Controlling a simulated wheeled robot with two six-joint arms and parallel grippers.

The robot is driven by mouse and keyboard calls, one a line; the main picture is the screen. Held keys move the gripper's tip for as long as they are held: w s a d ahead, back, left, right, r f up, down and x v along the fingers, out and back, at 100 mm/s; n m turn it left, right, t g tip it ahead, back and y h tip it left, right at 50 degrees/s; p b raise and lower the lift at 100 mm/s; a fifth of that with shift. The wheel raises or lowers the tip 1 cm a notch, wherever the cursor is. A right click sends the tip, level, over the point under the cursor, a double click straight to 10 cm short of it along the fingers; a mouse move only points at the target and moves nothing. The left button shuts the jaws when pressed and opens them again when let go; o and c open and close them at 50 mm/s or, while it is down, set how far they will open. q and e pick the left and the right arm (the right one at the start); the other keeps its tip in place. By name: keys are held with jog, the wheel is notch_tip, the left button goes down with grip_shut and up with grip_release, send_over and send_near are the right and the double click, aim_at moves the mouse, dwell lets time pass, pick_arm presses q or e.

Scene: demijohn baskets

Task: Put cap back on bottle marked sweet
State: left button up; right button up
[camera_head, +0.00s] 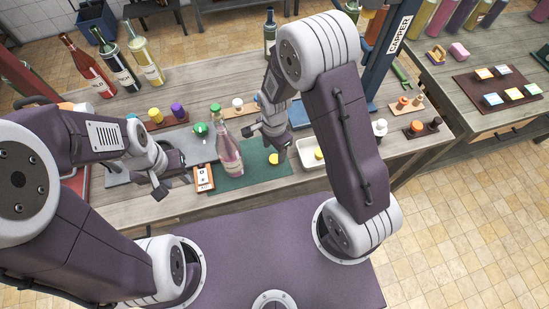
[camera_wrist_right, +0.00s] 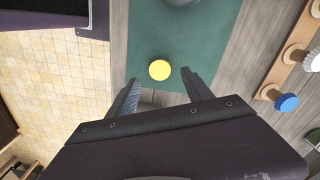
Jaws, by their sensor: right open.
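A pink-tinted bottle (camera_head: 230,158) with a pale label stands upright on the green mat (camera_head: 250,176); the label is too small to read.
An orange-edged card (camera_head: 203,178) stands left of the bottle. Wooden racks with caps (camera_head: 408,104) stand further right. Several tall bottles (camera_head: 120,66) stand at the back left. A round green object (camera_head: 201,129) is behind the card.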

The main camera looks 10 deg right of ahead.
aim_at(275, 159)
jog(key=shift+f+p, duration=0.55)
jog(key=shift+f, duration=2.05)
grip_shut()
